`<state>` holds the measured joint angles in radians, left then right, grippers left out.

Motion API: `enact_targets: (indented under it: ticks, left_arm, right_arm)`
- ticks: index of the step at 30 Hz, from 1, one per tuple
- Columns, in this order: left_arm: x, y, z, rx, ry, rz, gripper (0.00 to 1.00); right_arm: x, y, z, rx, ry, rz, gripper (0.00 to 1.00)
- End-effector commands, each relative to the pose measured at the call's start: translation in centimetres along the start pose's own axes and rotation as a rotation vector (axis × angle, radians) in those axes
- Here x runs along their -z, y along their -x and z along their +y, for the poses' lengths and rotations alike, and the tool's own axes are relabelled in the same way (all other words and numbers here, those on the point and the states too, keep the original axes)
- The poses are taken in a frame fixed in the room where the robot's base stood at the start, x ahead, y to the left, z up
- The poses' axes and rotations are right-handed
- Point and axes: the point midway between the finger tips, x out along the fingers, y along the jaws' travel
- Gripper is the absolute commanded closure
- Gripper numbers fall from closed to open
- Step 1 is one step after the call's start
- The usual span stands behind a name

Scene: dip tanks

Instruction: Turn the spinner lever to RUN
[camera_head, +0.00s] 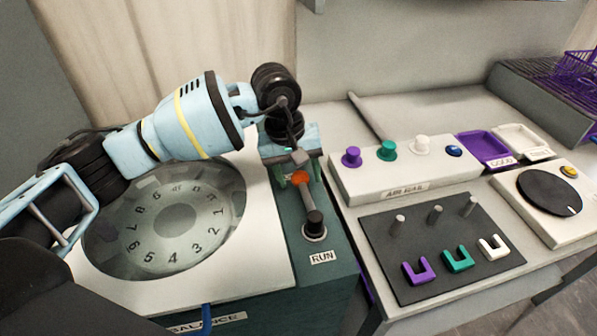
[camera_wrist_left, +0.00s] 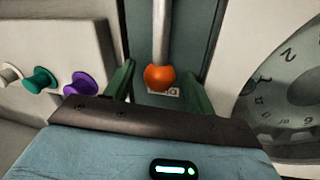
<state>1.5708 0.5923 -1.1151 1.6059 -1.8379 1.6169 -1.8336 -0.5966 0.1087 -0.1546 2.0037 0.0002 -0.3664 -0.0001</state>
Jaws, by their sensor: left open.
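The spinner lever has an orange ball knob (camera_head: 297,177) on a grey shaft, with a black pivot (camera_head: 314,221) on the dark green panel. The shaft points toward the back, away from the RUN label (camera_head: 323,256) at the pivot's front. My left gripper (camera_head: 299,171) is open at the knob. In the left wrist view the knob (camera_wrist_left: 158,77) sits between the green fingers of my left gripper (camera_wrist_left: 160,84), with gaps on both sides. A small label behind the knob is mostly hidden. My right gripper is not in view.
The spinner's round numbered window (camera_head: 178,219) lies left of the lever. To the right are a white rail (camera_head: 400,185) with coloured knobs, a dark board (camera_head: 440,245) with pegs and U-shaped pieces, a purple tray (camera_head: 484,150) and a black disc (camera_head: 549,191).

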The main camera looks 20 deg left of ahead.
Motion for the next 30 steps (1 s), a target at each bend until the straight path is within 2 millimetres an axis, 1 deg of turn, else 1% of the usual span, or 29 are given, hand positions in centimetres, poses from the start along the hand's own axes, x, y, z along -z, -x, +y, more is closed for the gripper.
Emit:
enact_targets:
  ticks: [2,15,23,30]
  left_arm:
    - [0.0,0.01,0.01,0.0,0.0,0.0,0.45]
    - [0.01,0.05,0.01,-0.001,0.0,0.0,1.0]
    - [-0.02,0.12,-0.1,-0.001,0.014,0.004,1.0]
    - [-0.31,0.36,-0.54,-0.002,0.102,0.023,1.0]
  right_arm:
    - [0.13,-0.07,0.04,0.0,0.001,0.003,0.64]
    - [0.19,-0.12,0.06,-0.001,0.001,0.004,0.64]
    - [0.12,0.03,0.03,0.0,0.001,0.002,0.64]
    - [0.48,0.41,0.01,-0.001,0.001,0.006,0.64]
